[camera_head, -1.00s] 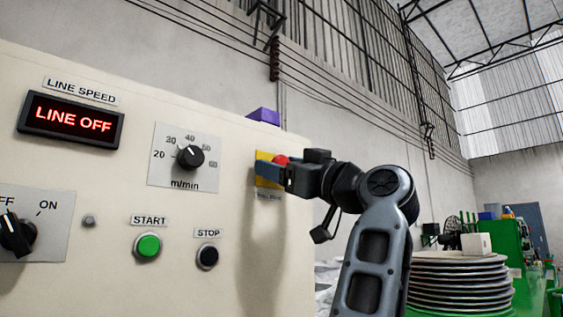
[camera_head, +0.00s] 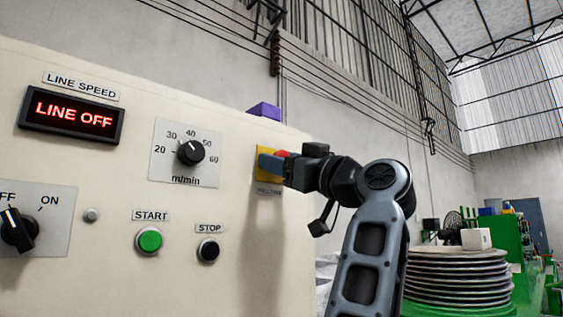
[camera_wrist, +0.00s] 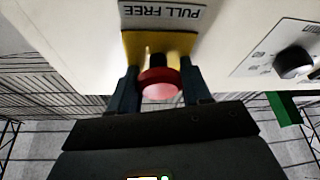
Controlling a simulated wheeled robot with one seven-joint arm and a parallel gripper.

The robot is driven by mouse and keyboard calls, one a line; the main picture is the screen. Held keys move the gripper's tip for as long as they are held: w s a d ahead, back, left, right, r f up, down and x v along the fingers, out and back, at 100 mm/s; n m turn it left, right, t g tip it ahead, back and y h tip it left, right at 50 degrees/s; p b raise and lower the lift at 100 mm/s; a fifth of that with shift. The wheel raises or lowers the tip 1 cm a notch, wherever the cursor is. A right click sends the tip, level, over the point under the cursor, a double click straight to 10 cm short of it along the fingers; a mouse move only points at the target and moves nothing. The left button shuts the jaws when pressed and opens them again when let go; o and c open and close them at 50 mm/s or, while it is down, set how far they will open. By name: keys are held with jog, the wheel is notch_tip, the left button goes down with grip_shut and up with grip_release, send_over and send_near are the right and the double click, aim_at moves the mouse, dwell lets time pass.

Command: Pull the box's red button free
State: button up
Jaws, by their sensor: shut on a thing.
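The red button (camera_wrist: 161,84) is a mushroom head on a dark stem, in front of a yellow plate (camera_wrist: 178,42). In the head view only a sliver of the red button (camera_head: 283,154) shows above my gripper (camera_head: 272,163). The yellow plate shows there too, at the right end of the cream box (camera_head: 110,185). In the wrist view my gripper (camera_wrist: 161,88) has one dark finger on each side of the red head and is shut on it. The label by the plate reads "PULL FREE" in the wrist view, upside down.
The box front also bears a lit "LINE OFF" display (camera_head: 72,117), a speed dial (camera_head: 190,152), a green START button (camera_head: 149,240), a black STOP button (camera_head: 208,250) and an ON/OFF switch (camera_head: 17,230). A purple block (camera_head: 264,110) shows at the box's top edge.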

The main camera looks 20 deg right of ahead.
jog(key=shift+f, duration=0.1)
grip_shut()
jog(key=shift+s+d+b, duration=0.2)
jog(key=shift+s+b, duration=0.2)
jog(key=shift+s, duration=0.1)
jog(key=shift+f, duration=0.1)
jog(key=o, duration=1.2)
grip_release()
jog(key=shift+s, duration=0.1)
jog(key=b+v, duration=0.2)
jog(key=v, duration=0.5)
jog(key=shift+s+d, duration=0.15)
jog(key=shift+s, duration=0.2)
jog(key=shift+f, duration=0.1)
